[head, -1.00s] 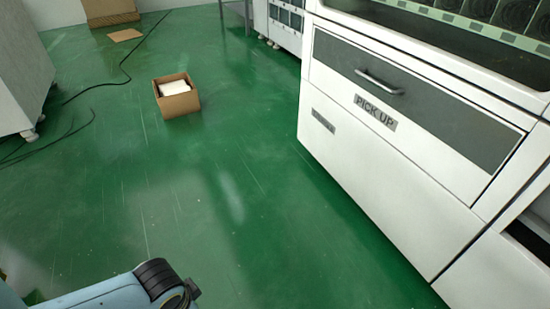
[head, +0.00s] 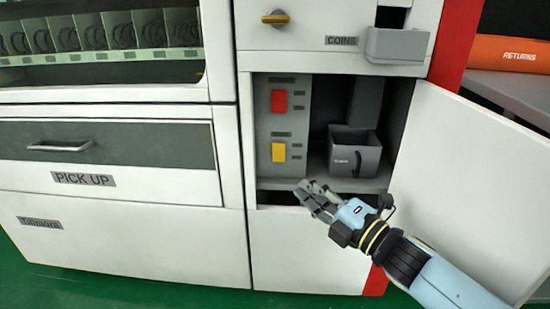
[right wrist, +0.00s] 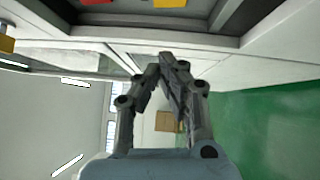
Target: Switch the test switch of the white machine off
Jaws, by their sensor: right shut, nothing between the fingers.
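The white machine (head: 150,225) fills most of the head view. Its lower right compartment is open and holds a grey switch panel with a red switch (head: 279,101) above a yellow switch (head: 279,152). The labels by the switches are too small to read, so I cannot tell which is the test switch. My right gripper (head: 307,190) is shut and empty, in front of the compartment's lower edge, below and slightly right of the yellow switch. In the right wrist view its fingertips (right wrist: 166,60) meet, and the yellow switch (right wrist: 170,3) shows at the top edge. My left gripper is out of view.
The compartment's white door (head: 470,180) stands open to the right, behind my right forearm. A dark grey bin (head: 355,155) sits inside, right of the switches. Above are a coin box (head: 397,45) and a yellow knob (head: 275,18). A pick-up drawer (head: 105,145) is at left.

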